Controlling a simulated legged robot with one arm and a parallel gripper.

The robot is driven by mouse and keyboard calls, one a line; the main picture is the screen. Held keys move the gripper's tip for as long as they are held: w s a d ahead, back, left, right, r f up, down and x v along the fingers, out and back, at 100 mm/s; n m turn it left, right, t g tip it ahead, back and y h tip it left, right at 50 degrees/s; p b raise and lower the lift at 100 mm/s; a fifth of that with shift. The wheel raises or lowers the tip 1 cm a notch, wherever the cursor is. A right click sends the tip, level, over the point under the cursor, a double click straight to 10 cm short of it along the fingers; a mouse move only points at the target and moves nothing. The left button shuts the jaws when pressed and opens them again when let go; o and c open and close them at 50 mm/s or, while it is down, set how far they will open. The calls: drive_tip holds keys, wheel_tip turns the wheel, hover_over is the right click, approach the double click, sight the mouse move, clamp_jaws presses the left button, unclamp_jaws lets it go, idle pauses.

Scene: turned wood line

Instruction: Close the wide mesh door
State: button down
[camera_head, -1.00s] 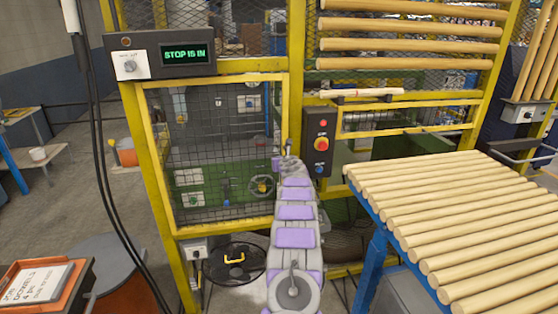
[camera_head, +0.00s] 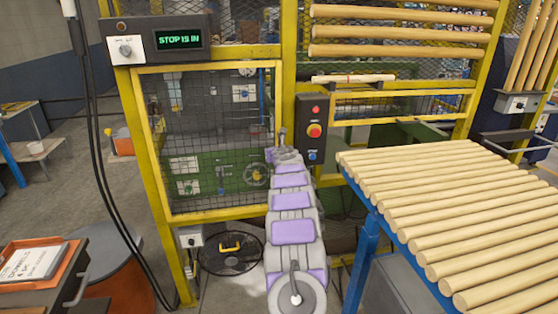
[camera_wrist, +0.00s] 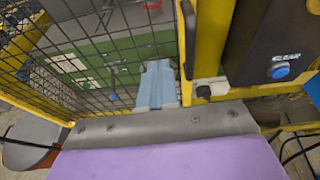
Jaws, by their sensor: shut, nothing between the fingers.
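The wide mesh door (camera_head: 208,212) is a yellow frame with dark wire mesh, below the "STOP IS IN" display in the head view. It stands close to upright within the yellow guard frame; I cannot tell whether it is fully closed. Its mesh also shows in the wrist view (camera_wrist: 98,50), with its right edge beside a yellow post. My gripper (camera_head: 272,155) is at the door's lower right part, near that edge. In the wrist view my gripper (camera_wrist: 157,82) shows as a pale blue-grey shape, shut and empty. Contact with the door cannot be told.
A black control box (camera_head: 313,130) with red and blue buttons is just right of the door; its blue button (camera_wrist: 281,71) is close in the wrist view. A blue table (camera_head: 372,235) of dowels stands at right. Cables hang at left. An orange tray (camera_head: 72,262) is lower left.

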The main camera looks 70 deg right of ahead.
drive_tip(key=shift+s+b+v, duration=0.2)
drive_tip(key=shift+b+v, duration=0.65)
drive_tip(key=shift+v, duration=2.85)
drive_tip(key=w+a+r+m+g+h, duration=0.2)
drive_tip(key=w+a+r+m+g, duration=0.2)
drive_tip(key=w+a+r+m, duration=0.4)
drive_tip(key=a+r+m+g+y, duration=0.25)
drive_tip(key=a+m, duration=0.65)
drive_tip(key=a, duration=0.7)
drive_tip(key=s+a+f+m+y, duration=0.1)
drive_tip(key=a+f+m+y, duration=0.15)
drive_tip(key=a, duration=0.75)
drive_tip(key=s+a+f+m+y, duration=0.15)
drive_tip(key=a+f, duration=0.25)
drive_tip(key=a, duration=0.7)
drive_tip(key=a+f+m+y, duration=0.3)
drive_tip(key=a, duration=0.7)
drive_tip(key=s+a+f+g+y, duration=0.1)
drive_tip(key=s+a+f+y, duration=0.1)
drive_tip(key=s+a, duration=0.5)
drive_tip(key=s+a+f+g+y, duration=0.2)
drive_tip(key=s+a+f, duration=0.3)
drive_tip(key=a, duration=1)
drive_tip(key=shift+s+a+y, duration=0.4)
drive_tip(key=shift+s+y, duration=0.15)
drive_tip(key=shift+s, duration=0.6)
